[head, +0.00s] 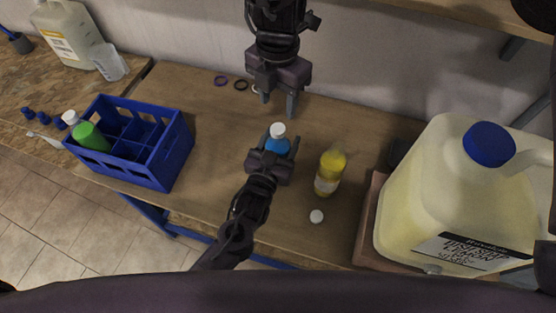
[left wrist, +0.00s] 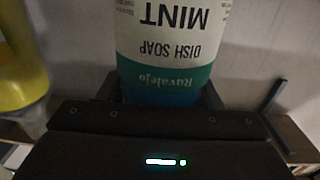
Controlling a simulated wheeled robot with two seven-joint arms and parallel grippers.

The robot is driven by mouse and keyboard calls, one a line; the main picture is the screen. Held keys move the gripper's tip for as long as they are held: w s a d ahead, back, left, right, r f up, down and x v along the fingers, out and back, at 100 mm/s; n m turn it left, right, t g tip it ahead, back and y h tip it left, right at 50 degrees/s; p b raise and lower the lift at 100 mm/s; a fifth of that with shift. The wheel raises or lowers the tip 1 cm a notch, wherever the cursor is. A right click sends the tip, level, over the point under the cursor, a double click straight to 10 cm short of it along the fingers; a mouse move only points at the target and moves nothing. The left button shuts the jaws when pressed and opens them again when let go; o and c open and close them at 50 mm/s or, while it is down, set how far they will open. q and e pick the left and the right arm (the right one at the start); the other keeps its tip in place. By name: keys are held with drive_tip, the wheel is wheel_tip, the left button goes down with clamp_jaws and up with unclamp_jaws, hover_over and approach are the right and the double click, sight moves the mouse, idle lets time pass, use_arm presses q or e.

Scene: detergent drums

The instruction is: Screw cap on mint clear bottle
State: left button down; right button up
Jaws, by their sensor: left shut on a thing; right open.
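The mint bottle (head: 277,146) stands upright on the table, blue in the head view, with a white cap (head: 278,130) on its top. I cannot tell how tightly the cap sits. My left gripper (head: 270,155) is shut around the bottle's body, which hides its lower part. The left wrist view shows the bottle's label (left wrist: 170,45), reading "MINT DISH SOAP" upside down, between the fingers. My right gripper (head: 278,103) is open and empty, fingers pointing down, apart from the cap and just beyond it in the picture.
A yellow bottle (head: 330,172) stands right of the mint bottle, with a loose white cap (head: 316,216) nearby. A blue crate (head: 172,150) holding a green bottle (head: 90,137) is at left. A large jug (head: 420,185) is at right. Small rings (head: 241,85) lie at the back.

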drive_tip(key=n, duration=0.4)
drive_tip(key=shift+n, duration=0.3)
drive_tip(key=n, duration=0.4)
drive_tip(key=shift+n, duration=0.3)
drive_tip(key=n, duration=0.8)
drive_tip(key=shift+n, duration=0.3)
drive_tip(key=n, duration=0.8)
drive_tip(key=shift+n, duration=0.4)
drive_tip(key=n, duration=0.8)
drive_tip(key=shift+n, duration=0.4)
